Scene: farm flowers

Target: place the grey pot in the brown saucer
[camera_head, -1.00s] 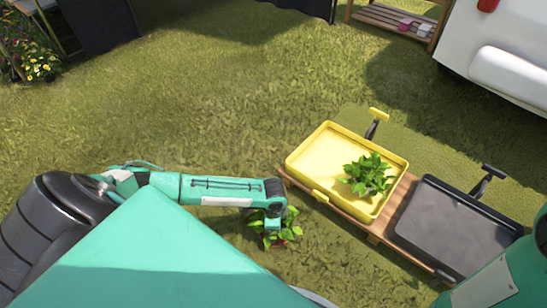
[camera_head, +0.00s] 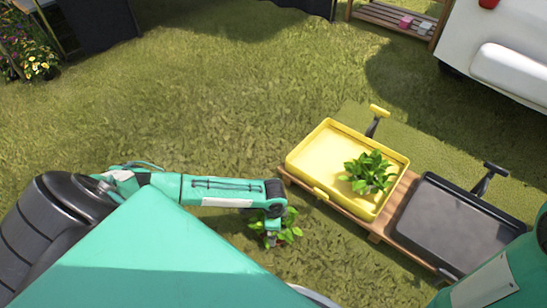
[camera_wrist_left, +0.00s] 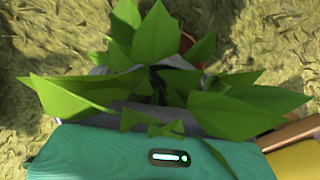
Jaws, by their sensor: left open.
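A leafy green plant (camera_head: 289,232) stands low over the grass under the end of my left arm in the head view. In the left wrist view its leaves (camera_wrist_left: 155,36) fill the middle, and grey parts, seemingly the grey pot (camera_wrist_left: 176,62), show between them. A small reddish-brown patch (camera_wrist_left: 187,44) behind the leaves may be the brown saucer; most of it is hidden. My left gripper (camera_head: 271,236) is open, close at the plant; leaves hide whether it touches the pot. My right gripper is outside the views; only part of my right arm shows at lower right.
A yellow tray (camera_head: 328,139) with another leafy plant (camera_head: 369,172) stands on a wooden stand to the right. A black tray (camera_head: 455,222) is beside it. A wooden shelf (camera_head: 392,22) and a white vehicle (camera_head: 500,60) are farther back. The grass at the middle is clear.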

